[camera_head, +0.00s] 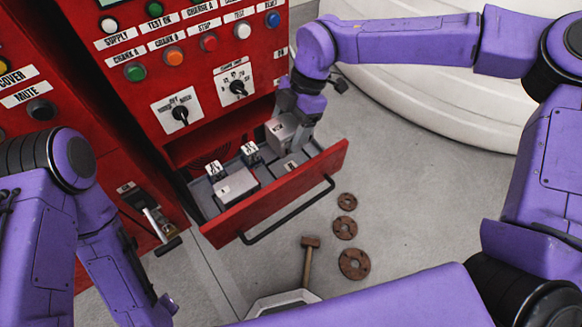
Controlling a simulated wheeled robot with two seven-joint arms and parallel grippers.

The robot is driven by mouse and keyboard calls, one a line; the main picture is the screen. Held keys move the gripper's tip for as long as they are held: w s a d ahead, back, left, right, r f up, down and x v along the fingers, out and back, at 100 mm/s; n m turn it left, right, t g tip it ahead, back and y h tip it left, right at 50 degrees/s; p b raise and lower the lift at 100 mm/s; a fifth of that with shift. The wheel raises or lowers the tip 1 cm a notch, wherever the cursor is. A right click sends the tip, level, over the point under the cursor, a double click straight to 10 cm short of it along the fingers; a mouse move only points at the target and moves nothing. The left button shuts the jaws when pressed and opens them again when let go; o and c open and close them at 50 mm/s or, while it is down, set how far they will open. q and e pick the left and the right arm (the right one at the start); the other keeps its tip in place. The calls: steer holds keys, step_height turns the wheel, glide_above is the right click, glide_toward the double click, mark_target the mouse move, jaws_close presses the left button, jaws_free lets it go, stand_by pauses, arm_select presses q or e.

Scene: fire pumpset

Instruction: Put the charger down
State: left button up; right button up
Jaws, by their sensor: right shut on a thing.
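My right gripper (294,126) reaches down over the right part of the open red drawer (274,196). It is shut on a grey box-shaped charger (279,131) with a small label. The charger is at the drawer's back right part; its underside is hidden, so I cannot tell whether it touches the drawer floor. A second grey box (237,187) sits in the left part of the drawer, with small black-and-white labelled parts (250,150) behind it. My left arm comes in at the left, and its gripper is out of view.
The red panel (190,60) with buttons and knobs rises behind the drawer. A black handle bar (290,215) sticks out in front. A hammer (308,262) and rusty flanges (345,228) lie on the grey floor. A large white rounded body (430,105) stands at the right.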

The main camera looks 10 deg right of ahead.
step_height(320, 180, down, 10)
steer(key=p, duration=0.2)
steer(key=shift+r+p, duration=0.25)
steer(key=shift+p, duration=0.05)
steer(key=shift+f, duration=0.45)
steer(key=o, duration=1.1)
steer(key=shift+f, duration=0.1)
